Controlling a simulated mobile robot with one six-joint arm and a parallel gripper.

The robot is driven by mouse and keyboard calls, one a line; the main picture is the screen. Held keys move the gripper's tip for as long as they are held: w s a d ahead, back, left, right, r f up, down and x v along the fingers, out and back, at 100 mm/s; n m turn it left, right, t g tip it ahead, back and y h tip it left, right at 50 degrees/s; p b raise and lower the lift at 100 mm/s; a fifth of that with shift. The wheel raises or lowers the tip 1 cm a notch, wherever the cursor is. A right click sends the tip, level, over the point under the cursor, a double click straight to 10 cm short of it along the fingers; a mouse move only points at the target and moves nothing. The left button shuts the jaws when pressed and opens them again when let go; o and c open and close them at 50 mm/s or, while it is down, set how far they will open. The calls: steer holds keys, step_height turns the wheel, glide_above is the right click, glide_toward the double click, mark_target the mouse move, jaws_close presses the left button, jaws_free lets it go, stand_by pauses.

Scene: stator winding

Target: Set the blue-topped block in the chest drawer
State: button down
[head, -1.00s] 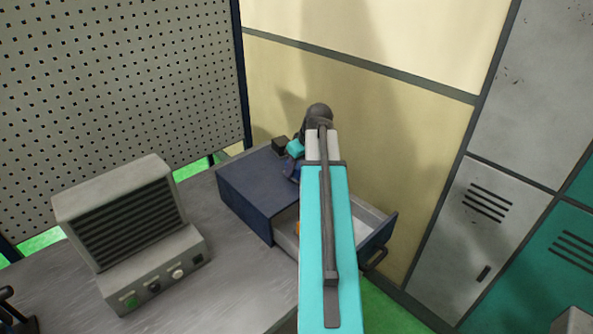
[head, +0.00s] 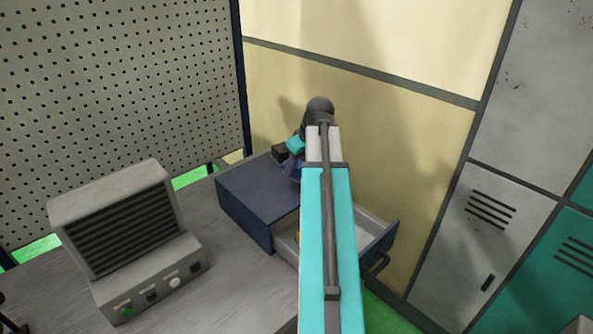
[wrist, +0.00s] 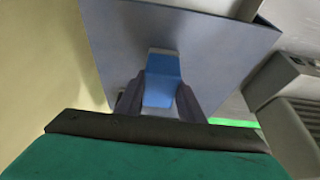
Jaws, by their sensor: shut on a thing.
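The blue-topped block (wrist: 162,78) sits between the two dark fingers of my gripper (wrist: 160,100) in the wrist view. My gripper is shut on it, above the top of the dark blue chest (wrist: 215,60). In the head view my arm covers the block and most of the gripper. The chest (head: 258,208) stands on the bench there. Its drawer (head: 378,238) is pulled out to the right, and my arm hides much of its inside. A small orange thing (head: 298,237) shows at the drawer's left part.
A grey louvred unit with knobs (head: 125,235) stands on the bench left of the chest. A pegboard (head: 110,90) rises behind it. A cream wall panel (head: 400,150) is close behind the chest and drawer. Grey and teal lockers stand at the right.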

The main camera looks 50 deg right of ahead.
steer(key=s+a+r+b, duration=0.1)
steer(key=s+a+b, duration=0.9)
steer(key=shift+s+a+r+b, duration=0.2)
steer(key=shift+s+b, duration=0.2)
stand_by(0.5)
steer(key=shift+a, duration=0.1)
stand_by(0.5)
